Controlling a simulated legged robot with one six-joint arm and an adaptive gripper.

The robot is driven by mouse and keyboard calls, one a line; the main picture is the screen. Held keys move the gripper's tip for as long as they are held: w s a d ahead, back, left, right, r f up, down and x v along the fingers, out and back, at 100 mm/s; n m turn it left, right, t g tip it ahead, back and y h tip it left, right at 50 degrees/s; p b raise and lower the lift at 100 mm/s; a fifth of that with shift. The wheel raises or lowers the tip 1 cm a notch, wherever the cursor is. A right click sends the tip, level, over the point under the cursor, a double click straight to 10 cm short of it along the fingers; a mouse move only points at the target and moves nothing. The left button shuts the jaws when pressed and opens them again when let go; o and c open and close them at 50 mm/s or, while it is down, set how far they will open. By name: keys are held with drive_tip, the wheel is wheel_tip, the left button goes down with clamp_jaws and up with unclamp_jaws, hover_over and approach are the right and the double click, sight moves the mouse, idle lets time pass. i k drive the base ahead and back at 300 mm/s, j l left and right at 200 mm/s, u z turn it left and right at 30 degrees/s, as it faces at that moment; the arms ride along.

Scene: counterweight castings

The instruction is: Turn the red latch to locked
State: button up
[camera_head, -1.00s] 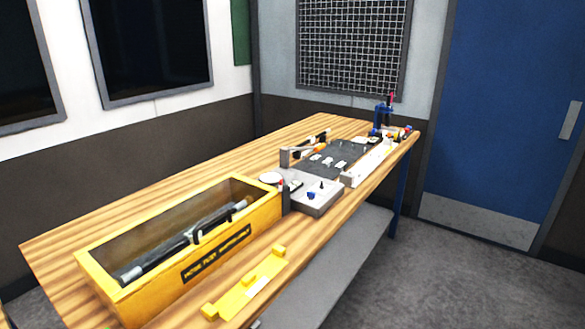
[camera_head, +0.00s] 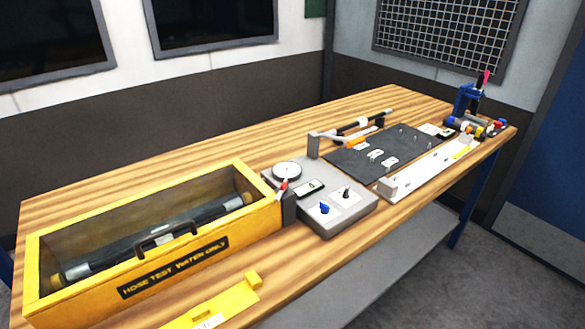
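A small red-tipped lever (camera_head: 283,186), possibly the red latch, sits by a dark block (camera_head: 289,207) at the right end of the yellow box (camera_head: 75,306). It is too small to read its position or any lock marks. My gripper is not in view.
A grey unit (camera_head: 350,215) with a round dial (camera_head: 287,171) and knobs stands right of the box. Beyond it lie a dark mat (camera_head: 360,162), a white rail (camera_head: 430,167) and a blue stand (camera_head: 467,100). A yellow bracket (camera_head: 215,305) lies at the front edge. The back of the wooden bench (camera_head: 200,155) is clear.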

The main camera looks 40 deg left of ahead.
sight(284, 189)
drive_tip(key=i+u, duration=0.25)
drive_tip(key=u, duration=0.15)
drive_tip(key=i+l+u, duration=0.15)
drive_tip(key=u, duration=0.3)
drive_tip(key=i+l+u, duration=0.2)
drive_tip(key=u, duration=0.2)
drive_tip(key=i+j+u, duration=0.1)
drive_tip(key=i+u, duration=0.75)
drive_tip(key=u, duration=0.15)
